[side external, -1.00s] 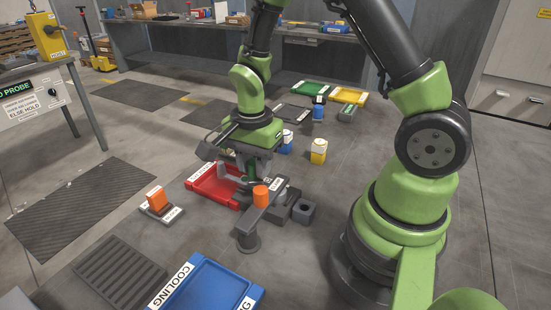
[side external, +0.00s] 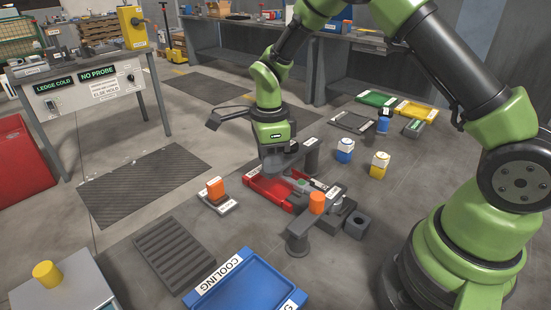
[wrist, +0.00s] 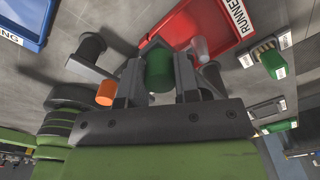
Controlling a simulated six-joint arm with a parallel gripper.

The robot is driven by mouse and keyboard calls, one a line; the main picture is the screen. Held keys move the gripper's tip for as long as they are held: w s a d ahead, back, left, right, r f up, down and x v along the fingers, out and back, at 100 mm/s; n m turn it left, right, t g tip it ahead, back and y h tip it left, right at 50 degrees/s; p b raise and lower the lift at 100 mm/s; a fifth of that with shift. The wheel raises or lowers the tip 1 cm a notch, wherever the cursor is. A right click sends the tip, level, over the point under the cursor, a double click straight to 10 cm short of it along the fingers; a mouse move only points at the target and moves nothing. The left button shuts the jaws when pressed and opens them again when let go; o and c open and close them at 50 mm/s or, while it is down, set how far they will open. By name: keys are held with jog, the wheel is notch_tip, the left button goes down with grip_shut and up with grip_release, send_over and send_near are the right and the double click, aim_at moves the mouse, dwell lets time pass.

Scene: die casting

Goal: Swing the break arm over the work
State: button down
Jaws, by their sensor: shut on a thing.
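My gripper (wrist: 160,85) is shut on a green upright cylinder, the green grip (wrist: 158,68), with one finger on each side in the wrist view. In the side view my gripper (side external: 277,168) is low over the red tray (side external: 263,197). A grey bar on a round post (side external: 298,244) stands in front of the tray, with an orange cylinder (side external: 316,203) on it. The orange cylinder also shows left of my fingers in the wrist view (wrist: 105,93). How the green grip joins the break arm is hidden by my gripper.
A blue cooling tray (side external: 245,285) is in front. An orange block on a small labelled base (side external: 215,188) stands left of the red tray. Blue-and-white (side external: 345,150) and yellow-and-white (side external: 379,166) containers stand to the right. A dark square block (side external: 356,225) is near my base.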

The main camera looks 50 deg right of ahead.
jog(key=shift+w, duration=0.2)
jog(key=c, duration=0.8)
grip_release()
jog(key=shift+c, duration=0.2)
notch_tip(320, 180, up, 9)
jog(key=shift+r, duration=0.45)
